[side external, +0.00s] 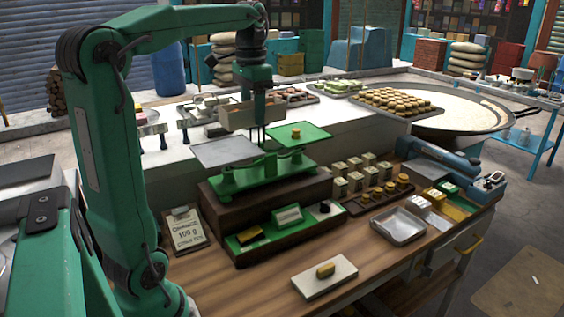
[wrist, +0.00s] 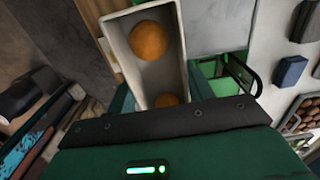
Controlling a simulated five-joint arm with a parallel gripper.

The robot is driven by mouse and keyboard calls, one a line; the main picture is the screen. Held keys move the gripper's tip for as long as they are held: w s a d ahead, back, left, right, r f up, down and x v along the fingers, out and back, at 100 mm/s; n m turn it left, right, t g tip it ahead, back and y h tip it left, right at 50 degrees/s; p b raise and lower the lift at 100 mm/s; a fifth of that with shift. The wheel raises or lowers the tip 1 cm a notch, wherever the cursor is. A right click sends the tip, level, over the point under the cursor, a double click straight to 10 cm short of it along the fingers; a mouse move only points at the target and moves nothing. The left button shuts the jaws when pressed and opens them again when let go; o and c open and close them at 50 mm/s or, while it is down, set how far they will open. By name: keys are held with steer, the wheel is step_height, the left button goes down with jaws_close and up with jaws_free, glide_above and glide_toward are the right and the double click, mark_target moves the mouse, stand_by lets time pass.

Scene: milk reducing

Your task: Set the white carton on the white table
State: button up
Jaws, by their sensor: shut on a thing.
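The white carton (wrist: 120,40) is an open, narrow pale box with two round orange-brown sweets in it, filling the upper middle of the wrist view. In the side view the carton (side external: 236,115) looks cream-tan and hangs above the balance scale. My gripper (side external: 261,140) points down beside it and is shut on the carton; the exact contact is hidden. The white table (side external: 358,134) is the long pale counter behind the scale. The carton appears raised clear of it, in front of its left part.
Trays of sweets (side external: 396,102) sit at the counter's far end. The counter's middle right is clear.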

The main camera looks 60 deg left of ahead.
steer(key=w+d+f, duration=0.5)
steer(key=d+f, duration=0.5)
steer(key=f, duration=0.2)
steer(key=s+d+f, duration=0.2)
steer(key=d+f, duration=1)
steer(key=d, duration=0.1)
steer(key=shift+s+f, duration=0.15)
steer(key=shift+s, duration=0.05)
steer(key=shift+a, duration=0.1)
glide_above(304, 256)
step_height(304, 256, down, 7)
steer(key=shift+r, duration=0.1)
steer(key=shift+f, duration=2.05)
steer(key=shift+f, duration=0.2)
